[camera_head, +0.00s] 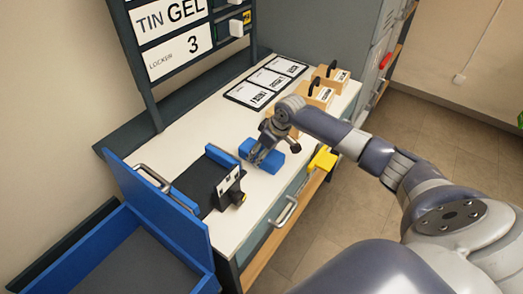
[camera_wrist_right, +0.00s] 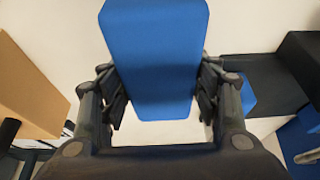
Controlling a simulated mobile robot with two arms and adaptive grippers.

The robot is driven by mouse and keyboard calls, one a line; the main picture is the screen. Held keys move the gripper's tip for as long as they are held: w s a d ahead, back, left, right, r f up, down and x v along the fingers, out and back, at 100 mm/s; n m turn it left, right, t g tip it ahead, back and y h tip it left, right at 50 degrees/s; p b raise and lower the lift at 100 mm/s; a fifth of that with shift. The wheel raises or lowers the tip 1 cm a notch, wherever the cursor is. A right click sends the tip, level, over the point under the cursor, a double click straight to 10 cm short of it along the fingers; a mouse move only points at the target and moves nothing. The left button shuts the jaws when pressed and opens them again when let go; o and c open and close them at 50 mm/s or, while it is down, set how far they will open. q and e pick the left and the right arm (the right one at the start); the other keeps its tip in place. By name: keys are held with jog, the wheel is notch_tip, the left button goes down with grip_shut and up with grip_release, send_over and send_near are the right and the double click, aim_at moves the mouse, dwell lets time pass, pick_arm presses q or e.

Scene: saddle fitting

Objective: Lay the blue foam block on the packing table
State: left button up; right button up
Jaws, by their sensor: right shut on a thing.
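The blue foam block (camera_head: 273,161) is at the table's middle in the head view, on or just above the white top of the packing table (camera_head: 187,143); I cannot tell if it touches. My right gripper (camera_head: 262,152) comes down over it from the right and is shut on it. In the right wrist view the block (camera_wrist_right: 155,55) fills the space between the two fingers (camera_wrist_right: 160,100), with pale surface around it. The fingers hide part of the block in the head view. My left gripper is not in view.
A dark device (camera_head: 222,185) stands left of the block. Tan blocks with black handles (camera_head: 318,92) and a card sheet (camera_head: 266,82) lie towards the back. A blue-walled bin (camera_head: 150,215) is at front left. A yellow thing (camera_head: 322,160) sticks out at the table's right edge.

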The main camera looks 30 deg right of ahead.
jog(key=shift+f, duration=0.1)
jog(key=o, duration=1)
jog(key=shift+c, duration=0.2)
jog(key=shift+o, duration=0.5)
jog(key=shift+r, duration=0.45)
jog(key=v, duration=1)
jog(key=shift+s+r+b, duration=0.15)
jog(key=shift+r+b, duration=0.1)
jog(key=shift+b, duration=0.1)
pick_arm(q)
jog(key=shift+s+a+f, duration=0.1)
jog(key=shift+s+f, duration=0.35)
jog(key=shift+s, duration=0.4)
pick_arm(e)
jog(key=shift+s+d+r, duration=0.1)
jog(key=shift+s+r, duration=0.05)
jog(key=shift+r, duration=0.25)
